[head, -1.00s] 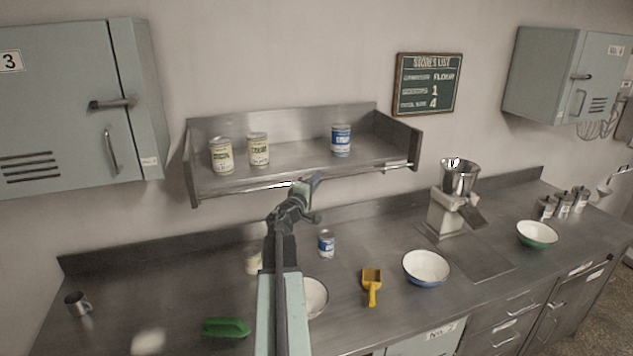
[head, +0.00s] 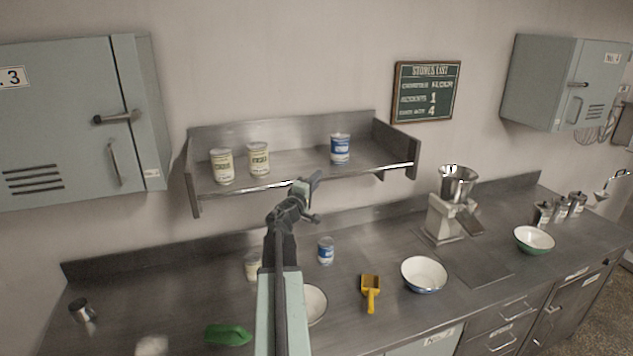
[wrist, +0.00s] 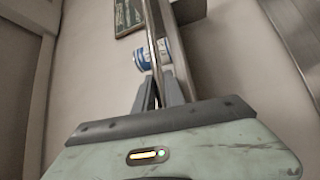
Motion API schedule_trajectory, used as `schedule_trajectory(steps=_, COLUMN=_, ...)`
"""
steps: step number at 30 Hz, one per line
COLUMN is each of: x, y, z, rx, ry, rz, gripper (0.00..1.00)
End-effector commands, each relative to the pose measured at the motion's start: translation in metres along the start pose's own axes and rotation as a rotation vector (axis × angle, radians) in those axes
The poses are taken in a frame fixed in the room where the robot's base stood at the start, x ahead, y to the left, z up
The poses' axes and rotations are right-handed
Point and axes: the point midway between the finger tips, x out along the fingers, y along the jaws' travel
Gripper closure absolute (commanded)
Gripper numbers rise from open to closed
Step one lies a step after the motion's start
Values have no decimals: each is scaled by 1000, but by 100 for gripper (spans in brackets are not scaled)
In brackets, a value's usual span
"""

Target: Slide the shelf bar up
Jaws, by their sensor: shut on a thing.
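The shelf bar (head: 350,174) is a thin, shiny metal rail along the front of the wall shelf (head: 290,135), just in front of the shelf floor and below the cans' lower parts. My gripper (head: 306,186) is shut on it near its middle, reaching up from the counter side. In the wrist view, the bar (wrist: 152,35) runs away from me between the fingers of my gripper (wrist: 160,88). Two cream cans (head: 222,167) (head: 259,159) stand upright on the shelf left of my gripper, and a blue-and-white can (head: 340,149) stands right of it.
On the counter below are another blue can (head: 326,251), a cream can (head: 252,266), a yellow scoop (head: 370,290), a blue-rimmed bowl (head: 424,274) and a green object (head: 228,333). Wall cabinets hang left (head: 60,120) and right (head: 560,80). A mixer-like machine (head: 452,205) stands right.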

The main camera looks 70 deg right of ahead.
Motion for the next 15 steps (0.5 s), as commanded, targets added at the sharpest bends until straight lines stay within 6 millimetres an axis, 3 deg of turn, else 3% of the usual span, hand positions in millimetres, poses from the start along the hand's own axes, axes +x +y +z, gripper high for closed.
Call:
schedule_trajectory(steps=1, x=3, y=24, z=-4, rx=-1, ry=1, rz=1, gripper=100)
schedule_trajectory(steps=5, x=6, y=44, z=-7, rx=-1, ry=1, rz=1, gripper=100)
schedule_trajectory(steps=15, x=6, y=44, z=-7, rx=-2, ry=2, rz=1, gripper=100)
